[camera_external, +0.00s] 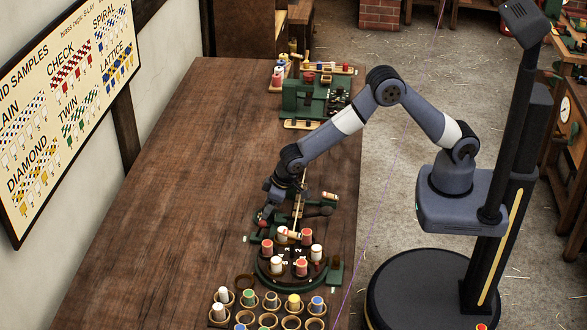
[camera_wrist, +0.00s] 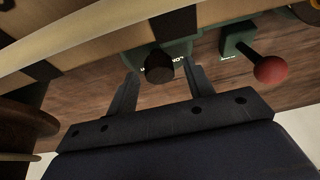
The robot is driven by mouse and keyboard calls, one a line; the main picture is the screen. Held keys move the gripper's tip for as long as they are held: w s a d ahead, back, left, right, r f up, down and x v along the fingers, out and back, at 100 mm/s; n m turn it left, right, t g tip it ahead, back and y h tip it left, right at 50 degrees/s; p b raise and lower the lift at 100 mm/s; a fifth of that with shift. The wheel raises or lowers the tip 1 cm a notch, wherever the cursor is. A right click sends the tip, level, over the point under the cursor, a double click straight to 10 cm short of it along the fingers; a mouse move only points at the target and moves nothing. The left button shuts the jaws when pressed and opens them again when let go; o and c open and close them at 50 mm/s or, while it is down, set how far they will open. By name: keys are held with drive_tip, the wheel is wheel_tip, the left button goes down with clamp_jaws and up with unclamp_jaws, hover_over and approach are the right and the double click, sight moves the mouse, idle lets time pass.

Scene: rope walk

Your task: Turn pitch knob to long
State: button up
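The pitch knob (camera_wrist: 159,66) is a dark round knob on a green housing (camera_wrist: 176,50) in the wrist view. Partly covered pale lettering, with "LO" readable, shows beside the knob. My gripper (camera_wrist: 162,78) is open, with one finger on each side of the knob in the picture; I cannot tell whether they touch it. The knob's pointer direction cannot be made out. In the external view my gripper (camera_external: 269,212) reaches down at the left of the green braiding machine, and the knob is hidden there.
A red-balled lever (camera_wrist: 270,69) stands right of the knob. A pale bar (camera_wrist: 80,45) crosses the wrist view's top left. A round dark plate (camera_external: 284,262) with bobbins and several cup holders lie nearer the camera. The table's left side (camera_external: 170,200) is clear.

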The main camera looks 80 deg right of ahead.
drive_tip(key=c, duration=0.9)
drive_tip(key=shift+o, duration=0.2)
drive_tip(key=shift+n, duration=0.3)
drive_tip(key=n+y+b, duration=0.2)
drive_tip(key=n, duration=0.2)
drive_tip(key=shift+d+f+b, duration=0.15)
drive_tip(key=shift+b, duration=0.25)
drive_tip(key=n+g+b, duration=0.1)
drive_tip(key=n+b, duration=0.1)
drive_tip(key=n, duration=0.1)
drive_tip(key=shift+w+y, duration=0.1)
drive_tip(key=shift+y, duration=0.3)
drive_tip(key=shift+n+b, duration=0.5)
drive_tip(key=shift+b, duration=0.15)
drive_tip(key=shift+r, duration=0.2)
